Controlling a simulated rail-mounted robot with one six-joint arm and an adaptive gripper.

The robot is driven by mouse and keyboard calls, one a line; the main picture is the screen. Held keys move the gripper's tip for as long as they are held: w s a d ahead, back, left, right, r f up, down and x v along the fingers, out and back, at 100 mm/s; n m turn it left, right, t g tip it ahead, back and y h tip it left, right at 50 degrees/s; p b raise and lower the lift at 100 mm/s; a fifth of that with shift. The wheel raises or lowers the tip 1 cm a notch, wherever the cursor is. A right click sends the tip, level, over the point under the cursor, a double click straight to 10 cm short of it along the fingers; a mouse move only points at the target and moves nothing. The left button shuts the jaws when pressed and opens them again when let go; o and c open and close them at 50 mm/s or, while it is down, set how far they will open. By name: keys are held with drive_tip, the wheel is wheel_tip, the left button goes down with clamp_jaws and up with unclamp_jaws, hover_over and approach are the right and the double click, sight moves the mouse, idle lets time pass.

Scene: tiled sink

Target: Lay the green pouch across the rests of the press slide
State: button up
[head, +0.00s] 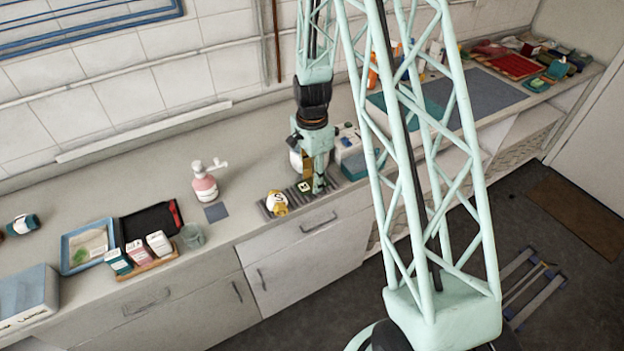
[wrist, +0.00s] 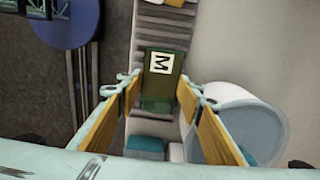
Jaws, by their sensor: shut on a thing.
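The green pouch, with a white label marked M, lies between the two yellow-padded fingers of my gripper (wrist: 158,93) in the wrist view (wrist: 161,84). My gripper is shut on it. In the head view the pouch's label (head: 304,187) shows just left of my gripper (head: 316,187), low at the counter's front edge. A grey slatted rack (head: 333,184), which looks like the press slide, lies directly below; its slats (wrist: 161,33) also show in the wrist view. Whether the pouch touches the slats is unclear.
A yellow and white item marked S (head: 277,203) sits at the rack's left end. A white and teal box (head: 347,141) stands behind on the right. A pink and white pump bottle (head: 204,183) and a blue-grey square (head: 216,212) are to the left.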

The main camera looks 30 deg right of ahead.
drive_tip(key=shift+f, duration=0.15)
drive_tip(key=o, duration=0.9)
drive_tip(key=shift+c, duration=0.2)
wheel_tip(320, 180, up, 14)
drive_tip(key=shift+f, duration=0.2)
idle(0.9)
drive_tip(key=shift+s+a+r, duration=0.1)
idle(0.5)
